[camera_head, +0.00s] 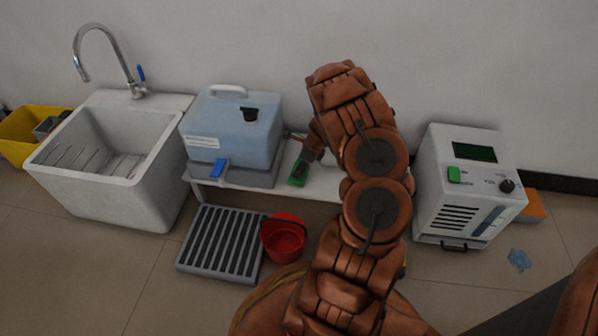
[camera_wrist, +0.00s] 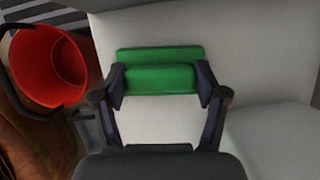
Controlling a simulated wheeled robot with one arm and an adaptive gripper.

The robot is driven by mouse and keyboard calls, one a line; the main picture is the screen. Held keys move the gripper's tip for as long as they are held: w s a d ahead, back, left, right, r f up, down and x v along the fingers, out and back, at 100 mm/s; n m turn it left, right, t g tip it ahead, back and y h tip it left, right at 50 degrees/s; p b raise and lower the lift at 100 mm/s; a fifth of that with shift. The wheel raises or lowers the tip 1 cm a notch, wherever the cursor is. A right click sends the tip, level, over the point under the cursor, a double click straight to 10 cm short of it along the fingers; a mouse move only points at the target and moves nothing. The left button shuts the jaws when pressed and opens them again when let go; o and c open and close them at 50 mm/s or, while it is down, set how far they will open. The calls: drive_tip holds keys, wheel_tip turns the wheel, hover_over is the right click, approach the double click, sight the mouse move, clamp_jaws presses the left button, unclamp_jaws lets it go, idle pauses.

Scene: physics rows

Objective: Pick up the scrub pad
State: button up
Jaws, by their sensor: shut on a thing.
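The green scrub pad (camera_wrist: 160,80) is between the two fingers of my gripper (camera_wrist: 161,88) in the wrist view, with a fingertip against each end. My gripper is shut on it. A second green strip (camera_wrist: 160,54) shows just beyond it; I cannot tell whether it is part of the same pad or another. In the head view the green pad (camera_head: 298,174) shows below my gripper (camera_head: 304,160), over the white bench (camera_head: 325,182). I cannot tell whether it touches the bench.
A blue tank (camera_head: 232,130) stands left of the pad on the bench. A red bucket (camera_head: 284,240) and a grey grate (camera_head: 218,240) are on the floor in front. A white sink (camera_head: 110,160) is at the left, a white machine (camera_head: 465,185) at the right.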

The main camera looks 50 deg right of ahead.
drive_tip(key=shift+r+p, duration=0.3)
drive_tip(key=shift+r, duration=0.15)
wheel_tip(320, 180, up, 3)
drive_tip(key=shift+r+p, duration=0.2)
drive_tip(key=shift+p, duration=0.8)
drive_tip(key=s+d+p, duration=0.3)
drive_tip(key=s, duration=1.2)
drive_tip(key=shift+s+r+p, duration=0.35)
drive_tip(key=shift+s, duration=0.05)
